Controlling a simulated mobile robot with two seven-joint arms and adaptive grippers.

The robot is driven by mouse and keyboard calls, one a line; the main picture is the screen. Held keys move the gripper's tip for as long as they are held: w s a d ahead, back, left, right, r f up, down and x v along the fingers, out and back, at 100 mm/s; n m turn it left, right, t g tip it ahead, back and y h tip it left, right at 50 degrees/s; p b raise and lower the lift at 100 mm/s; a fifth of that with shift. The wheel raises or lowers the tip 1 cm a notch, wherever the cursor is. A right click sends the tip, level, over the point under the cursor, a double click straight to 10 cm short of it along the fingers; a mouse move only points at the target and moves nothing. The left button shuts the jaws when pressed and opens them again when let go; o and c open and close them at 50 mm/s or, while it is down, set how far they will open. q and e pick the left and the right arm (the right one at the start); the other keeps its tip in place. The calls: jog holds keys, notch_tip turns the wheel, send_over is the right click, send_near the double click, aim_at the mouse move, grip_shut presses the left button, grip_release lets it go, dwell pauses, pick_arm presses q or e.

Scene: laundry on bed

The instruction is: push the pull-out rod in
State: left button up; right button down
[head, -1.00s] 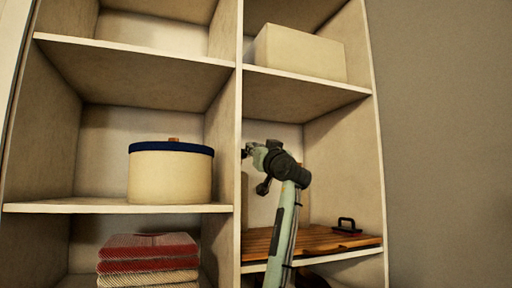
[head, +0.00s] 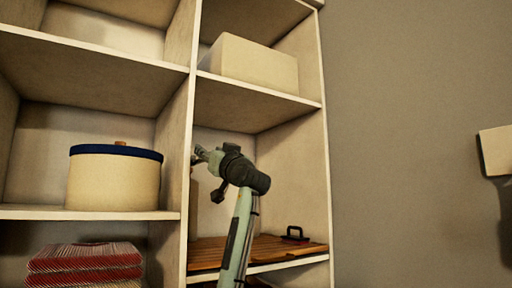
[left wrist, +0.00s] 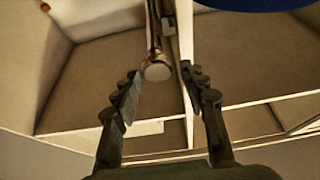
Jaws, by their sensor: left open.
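The pull-out rod (left wrist: 156,40) shows in the left wrist view as a thin metal bar with a pale round end (left wrist: 157,71). It runs beside the shelf's upright divider. My left gripper (left wrist: 163,88) is open, with the rod's round end between its fingers, closer to the left finger in the picture. I cannot tell whether they touch. In the head view my left gripper (head: 201,154) is at the divider's front edge, in the right middle compartment. The rod cannot be made out there. My right gripper is not in view.
The shelf divider (head: 188,110) stands close to the gripper. A round box with a blue lid (head: 115,182) is in the left compartment. A wooden board (head: 210,252) with a black handle (head: 295,234) lies below my arm. A pale box (head: 250,65) stands above. Folded red cloths (head: 85,258) lie lower left.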

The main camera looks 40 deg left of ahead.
pick_arm(q)
jog(key=s+d+f+b, duration=0.1)
jog(key=s+d, duration=0.4)
jog(key=d, duration=0.7)
jog(key=s+d+f+b, duration=0.1)
jog(key=s+d, duration=0.4)
jog(key=d, duration=0.7)
jog(key=shift+d, duration=0.3)
jog(key=shift+o, duration=0.5)
